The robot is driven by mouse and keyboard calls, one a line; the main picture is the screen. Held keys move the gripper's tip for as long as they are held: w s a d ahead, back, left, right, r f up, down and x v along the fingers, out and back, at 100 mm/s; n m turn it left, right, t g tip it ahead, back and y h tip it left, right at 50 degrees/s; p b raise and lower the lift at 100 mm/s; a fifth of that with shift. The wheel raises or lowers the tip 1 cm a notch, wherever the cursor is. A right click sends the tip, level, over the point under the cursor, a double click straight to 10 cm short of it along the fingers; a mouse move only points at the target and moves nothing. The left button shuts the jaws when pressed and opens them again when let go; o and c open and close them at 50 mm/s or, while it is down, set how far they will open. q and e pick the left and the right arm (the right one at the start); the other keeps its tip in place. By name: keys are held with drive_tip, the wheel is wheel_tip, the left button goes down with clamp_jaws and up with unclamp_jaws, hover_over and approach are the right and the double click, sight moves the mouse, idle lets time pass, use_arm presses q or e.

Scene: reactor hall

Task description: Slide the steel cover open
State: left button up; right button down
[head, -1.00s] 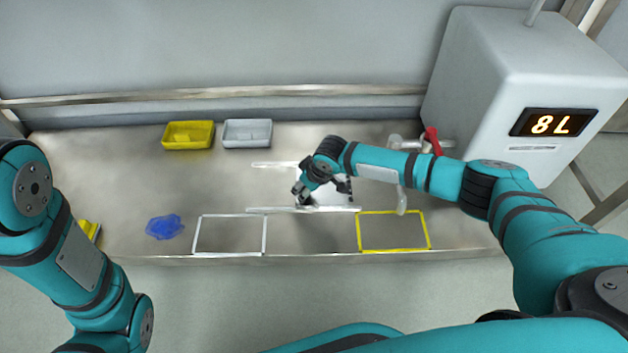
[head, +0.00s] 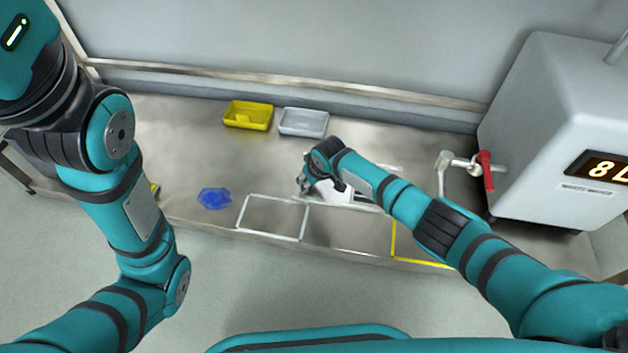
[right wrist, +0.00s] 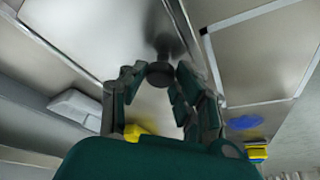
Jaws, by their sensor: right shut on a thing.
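The steel cover (right wrist: 95,35) shows in the right wrist view as a flat, pale metal plate on the bench. A round dark knob (right wrist: 160,74) stands up from the plate between the fingers of my right gripper (right wrist: 160,85). The gripper is shut on the knob. In the head view my right gripper (head: 316,187) is low over the bench, at the left of a bright white patch (head: 340,192) between two pale rails. The gripper and arm hide the knob and most of the cover there. My left gripper is out of view; only its arm shows.
A yellow tray (head: 248,115) and a grey tray (head: 303,122) stand behind. A blue piece (head: 214,198) lies left of a white outline (head: 303,223); a yellow outline (head: 394,240) is partly hidden. A grey machine (head: 545,120) with a red-handled tap (head: 487,170) stands right.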

drive_tip(key=c, duration=1.1)
unclamp_jaws()
drive_tip(key=shift+w+d+r, duration=0.1)
drive_tip(key=shift+w+r, duration=0.05)
drive_tip(key=shift+o, duration=0.6)
drive_tip(key=v, duration=1.2)
